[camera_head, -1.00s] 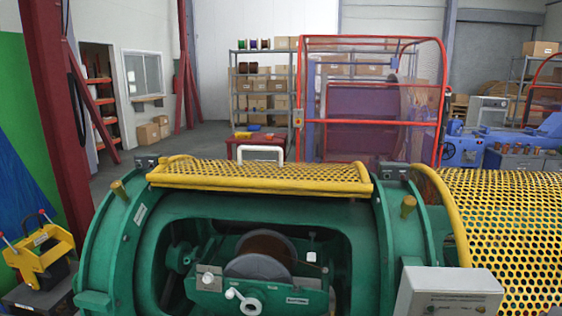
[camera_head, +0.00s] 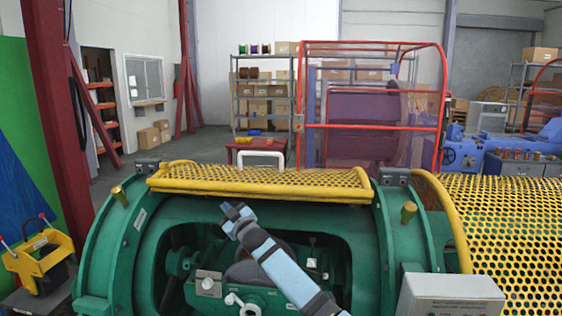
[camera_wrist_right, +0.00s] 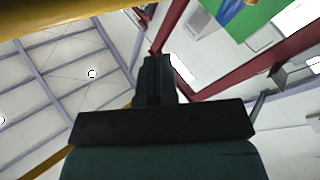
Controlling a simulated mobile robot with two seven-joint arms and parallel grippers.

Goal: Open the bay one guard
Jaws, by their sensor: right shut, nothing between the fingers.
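The bay one guard is a yellow perforated panel with a tube frame (camera_head: 265,181). It lies raised along the top of the green machine housing (camera_head: 130,235), above the bay opening, and a white handle (camera_head: 262,155) stands up behind its rim. My right gripper (camera_head: 233,215) is in front of the opening, just below the guard's front edge. It is shut and empty; I cannot tell whether it touches the guard. In the right wrist view the gripper (camera_wrist_right: 155,75) points up towards the roof, with a blurred yellow tube (camera_wrist_right: 70,18) close by. My left gripper is not in view.
Inside the bay, a reel (camera_head: 250,268) sits in a green cradle, partly hidden by my right arm. A yellow perforated cover (camera_head: 510,220) and a grey control box (camera_head: 450,297) are at the right.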

